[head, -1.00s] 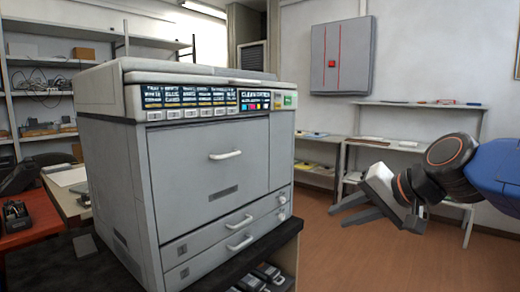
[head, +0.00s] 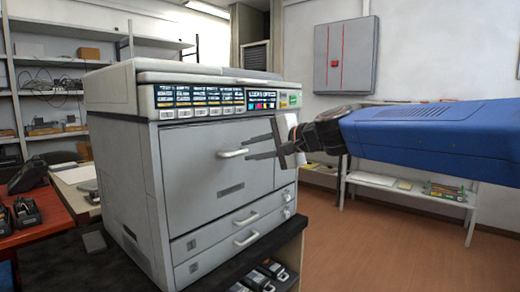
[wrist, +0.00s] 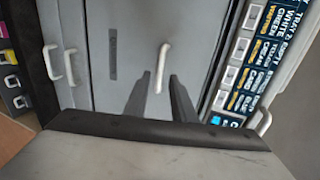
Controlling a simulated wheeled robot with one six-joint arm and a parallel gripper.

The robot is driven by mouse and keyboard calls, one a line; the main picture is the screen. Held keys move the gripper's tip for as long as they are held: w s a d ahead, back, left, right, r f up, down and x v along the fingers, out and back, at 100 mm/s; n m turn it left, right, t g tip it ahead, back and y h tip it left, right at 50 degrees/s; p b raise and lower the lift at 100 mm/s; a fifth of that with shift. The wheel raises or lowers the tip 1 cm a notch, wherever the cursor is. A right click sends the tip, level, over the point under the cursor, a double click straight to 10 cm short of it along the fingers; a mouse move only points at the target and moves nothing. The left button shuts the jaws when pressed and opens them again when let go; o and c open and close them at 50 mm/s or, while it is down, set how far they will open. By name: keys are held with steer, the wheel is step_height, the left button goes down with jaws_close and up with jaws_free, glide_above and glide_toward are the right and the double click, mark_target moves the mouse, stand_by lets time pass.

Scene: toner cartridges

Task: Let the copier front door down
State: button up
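The grey copier (head: 110,150) stands on a dark stand. Its large front door (head: 185,170) looks shut, upright and flush with the front. The white door handle (head: 233,153) is at the door's upper part. My gripper (head: 249,147) reaches in from the right at handle height, its two dark fingers apart. In the wrist view the handle (wrist: 161,68) shows between and just beyond the tips of my open gripper (wrist: 160,80). No finger is closed on it, and I cannot tell whether a tip touches it.
Two drawers with white handles (head: 246,238) lie below the door. A label strip (head: 205,102) runs above it. Black cartridges (head: 262,278) sit under the copier. A red table (head: 40,215) is at left. The brown floor at right is open.

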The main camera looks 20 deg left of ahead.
mark_target(239, 153)
steer(key=x, duration=0.6)
